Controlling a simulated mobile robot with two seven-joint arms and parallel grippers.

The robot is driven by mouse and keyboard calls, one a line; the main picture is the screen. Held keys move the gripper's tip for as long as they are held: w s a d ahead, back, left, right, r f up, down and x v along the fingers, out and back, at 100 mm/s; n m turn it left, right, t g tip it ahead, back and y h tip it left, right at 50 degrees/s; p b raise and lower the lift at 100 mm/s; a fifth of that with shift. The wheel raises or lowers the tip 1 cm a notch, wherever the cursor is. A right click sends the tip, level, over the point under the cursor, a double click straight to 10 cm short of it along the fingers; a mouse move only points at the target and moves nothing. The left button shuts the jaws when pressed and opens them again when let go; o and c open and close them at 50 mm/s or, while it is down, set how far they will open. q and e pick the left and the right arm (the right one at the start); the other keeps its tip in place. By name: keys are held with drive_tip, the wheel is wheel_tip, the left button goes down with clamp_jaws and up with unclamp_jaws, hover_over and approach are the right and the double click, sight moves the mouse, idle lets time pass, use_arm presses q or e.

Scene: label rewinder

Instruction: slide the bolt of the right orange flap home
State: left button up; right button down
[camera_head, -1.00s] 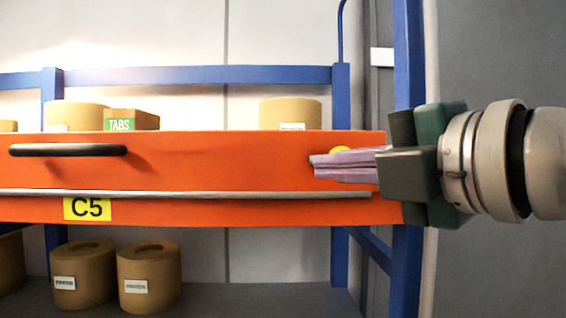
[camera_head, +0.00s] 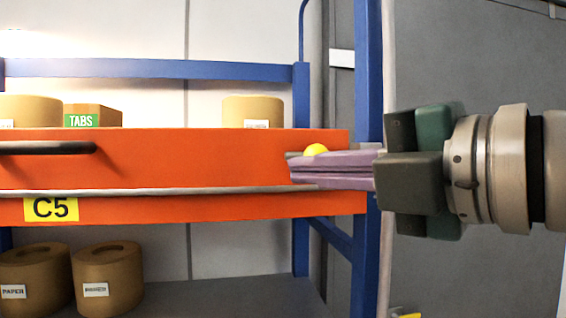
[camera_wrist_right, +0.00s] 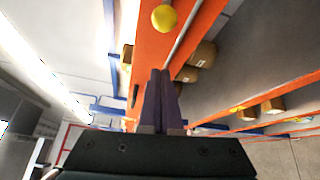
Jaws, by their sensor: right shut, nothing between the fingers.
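The orange flap (camera_head: 200,165) spans the left and middle of the head view, marked with a yellow C5 label (camera_head: 50,208). Near its right end is the bolt's round yellow knob (camera_head: 316,149), with a short bit of grey rod (camera_head: 293,154) showing to its left. My right gripper (camera_head: 291,171) is shut and empty. Its purple fingers lie in front of the flap, just below the knob, and hide its underside. In the wrist view the knob (camera_wrist_right: 164,18) stands beyond the fingertips (camera_wrist_right: 160,74); whether they touch is unclear. My left gripper is out of view.
A dark handle (camera_head: 50,147) is on the flap's left part. A blue post (camera_head: 368,90) stands just right of the flap. Cardboard-coloured rolls (camera_head: 252,110) and a TABS box (camera_head: 92,116) stand behind the flap; more rolls (camera_head: 108,275) sit below. Grey wall fills the right.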

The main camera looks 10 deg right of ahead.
drive_tip(key=shift+p+v, duration=0.65)
drive_tip(key=shift+v, duration=2)
drive_tip(key=s+d+f+m+g+h, duration=0.2)
drive_tip(key=s+d+f+m+h, duration=0.15)
drive_tip(key=f+m, duration=0.5)
drive_tip(key=s+d+f+m+g+h, duration=0.2)
drive_tip(key=f+m+g+h, duration=0.15)
drive_tip(key=f+m, duration=0.45)
drive_tip(key=s+f+m+g+h, duration=0.1)
drive_tip(key=s+f+m+g, duration=0.4)
drive_tip(key=s+f, duration=0.6)
drive_tip(key=shift+s+d+m+g, duration=0.25)
drive_tip(key=shift+s+m+g, duration=0.1)
drive_tip(key=shift+s+m, duration=0.75)
drive_tip(key=shift+w, duration=0.2)
